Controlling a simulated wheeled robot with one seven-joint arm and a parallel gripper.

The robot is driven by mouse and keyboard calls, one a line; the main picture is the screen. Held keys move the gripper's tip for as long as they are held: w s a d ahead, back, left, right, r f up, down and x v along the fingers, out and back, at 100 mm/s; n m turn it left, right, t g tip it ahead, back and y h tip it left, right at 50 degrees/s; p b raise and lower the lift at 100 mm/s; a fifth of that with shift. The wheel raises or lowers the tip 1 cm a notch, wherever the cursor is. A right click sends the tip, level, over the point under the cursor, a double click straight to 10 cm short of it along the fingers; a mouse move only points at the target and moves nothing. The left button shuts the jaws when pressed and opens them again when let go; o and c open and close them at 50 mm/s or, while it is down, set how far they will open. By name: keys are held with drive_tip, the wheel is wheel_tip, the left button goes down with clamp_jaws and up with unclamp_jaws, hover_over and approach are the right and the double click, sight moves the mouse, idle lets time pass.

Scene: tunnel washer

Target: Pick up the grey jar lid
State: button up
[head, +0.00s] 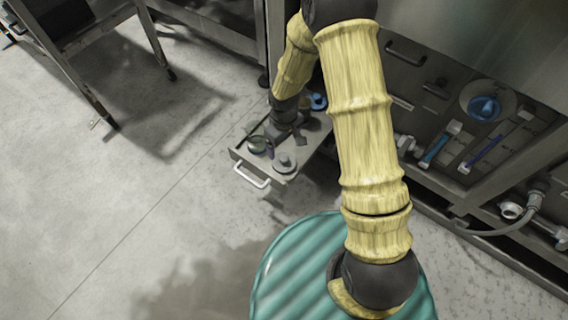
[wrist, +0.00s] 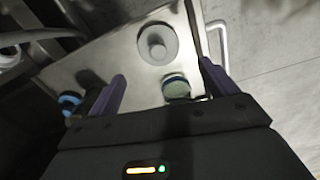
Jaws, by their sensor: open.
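The grey jar lid (head: 285,163) is a round disc with a raised knob, lying on a pulled-out metal drawer or shelf (head: 240,154) near its handle end. It also shows whole in the wrist view (wrist: 149,54), at top centre. My gripper (head: 291,138) is open and empty, above the same surface. In the wrist view my purple-grey fingers (wrist: 162,72) are spread, and the lid appears beyond the tips. I cannot tell the height of the fingers above the surface.
A round green-topped item (wrist: 176,87) sits close to the lid, between my fingers in the wrist view. A blue item (head: 318,102) lies toward the cabinet. The drawer handle (head: 251,175) sticks out. A ribbed teal drum shape (head: 290,270) stands in front; open floor lies left.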

sight(285, 158)
wheel_tip(285, 158, down, 6)
drive_tip(key=shift+r+b, duration=0.1)
drive_tip(key=shift+b, duration=1.1)
drive_tip(key=shift+r, duration=0.1)
wheel_tip(285, 158, down, 5)
drive_tip(key=b, duration=0.4)
drive_tip(key=shift+d+f, duration=0.15)
drive_tip(key=shift+f, duration=0.05)
drive_tip(key=shift+r, duration=0.1)
drive_tip(key=c, duration=0.7)
